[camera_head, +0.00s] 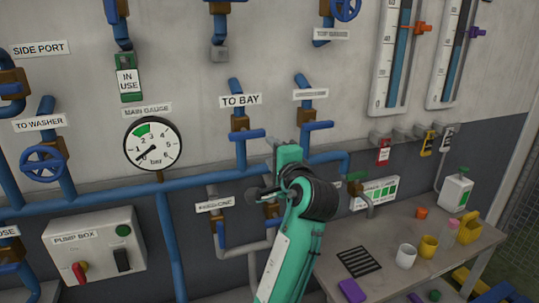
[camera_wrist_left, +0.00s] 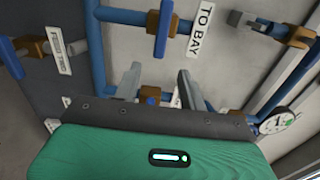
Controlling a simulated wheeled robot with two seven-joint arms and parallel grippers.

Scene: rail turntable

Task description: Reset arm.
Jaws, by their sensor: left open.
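My left arm is green with dark joints and rises from the bottom centre of the head view. My left gripper (camera_head: 262,168) is in front of the wall pipes, just below and right of the TO BAY label (camera_head: 240,100). In the left wrist view its two grey fingers (camera_wrist_left: 158,80) stand apart with nothing gripped. A brown and blue fitting (camera_wrist_left: 150,96) shows between them, beyond the hand. The blue TO BAY handle (camera_head: 240,134) shows left of the gripper in the head view. My right gripper is in neither view.
Blue pipes, valves and a round gauge (camera_head: 152,144) cover the wall. The pump box (camera_head: 95,247) is at lower left. A workbench (camera_head: 385,287) at right holds a white cup (camera_head: 405,257), a yellow cup (camera_head: 428,247), a white jug (camera_head: 455,193) and a black grate (camera_head: 359,262).

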